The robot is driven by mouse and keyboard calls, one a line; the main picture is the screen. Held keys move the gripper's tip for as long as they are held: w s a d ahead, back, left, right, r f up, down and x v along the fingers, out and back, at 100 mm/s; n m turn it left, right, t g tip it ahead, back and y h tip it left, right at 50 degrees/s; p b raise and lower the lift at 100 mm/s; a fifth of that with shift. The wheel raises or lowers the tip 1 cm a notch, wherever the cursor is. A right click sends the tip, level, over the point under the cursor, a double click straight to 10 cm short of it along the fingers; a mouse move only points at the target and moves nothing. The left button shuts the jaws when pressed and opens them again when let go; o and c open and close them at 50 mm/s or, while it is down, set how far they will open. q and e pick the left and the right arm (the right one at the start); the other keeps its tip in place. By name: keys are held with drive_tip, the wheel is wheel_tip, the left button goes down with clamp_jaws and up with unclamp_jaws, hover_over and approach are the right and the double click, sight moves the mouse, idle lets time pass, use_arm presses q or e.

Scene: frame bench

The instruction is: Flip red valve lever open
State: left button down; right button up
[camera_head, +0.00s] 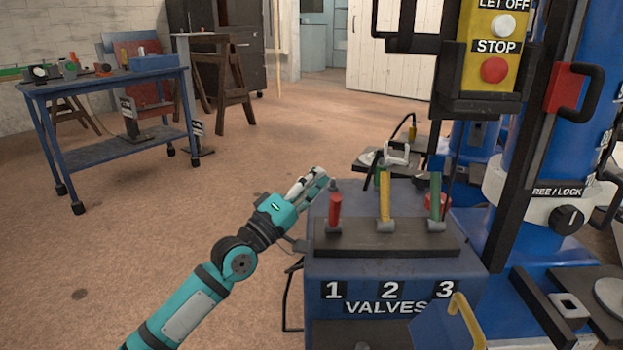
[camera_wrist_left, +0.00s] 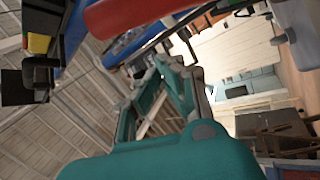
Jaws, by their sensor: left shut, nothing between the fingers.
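The red valve lever (camera_head: 335,212) stands upright at the left of the dark plate on top of the blue valve box (camera_head: 390,283), above the number 1. My left gripper (camera_head: 318,178) is just left of and behind the red lever, shut and empty. I cannot tell whether it touches the lever. In the left wrist view, my left gripper's fingers (camera_wrist_left: 165,80) reach away from the camera, and a large red shape (camera_wrist_left: 140,12), probably the lever, crosses the top. My right gripper is not in view.
A yellow lever (camera_head: 384,195) and a green lever (camera_head: 435,198) stand right of the red one. A blue machine column (camera_head: 535,130) with a yellow STOP panel (camera_head: 485,60) rises at the right. A blue workbench (camera_head: 110,85) is far left. The floor between is open.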

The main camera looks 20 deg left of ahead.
use_arm(q)
drive_tip(key=v, duration=1)
drive_tip(key=shift+s+p, duration=0.2)
drive_tip(key=shift+p, duration=0.15)
drive_tip(key=shift+r, duration=0.1)
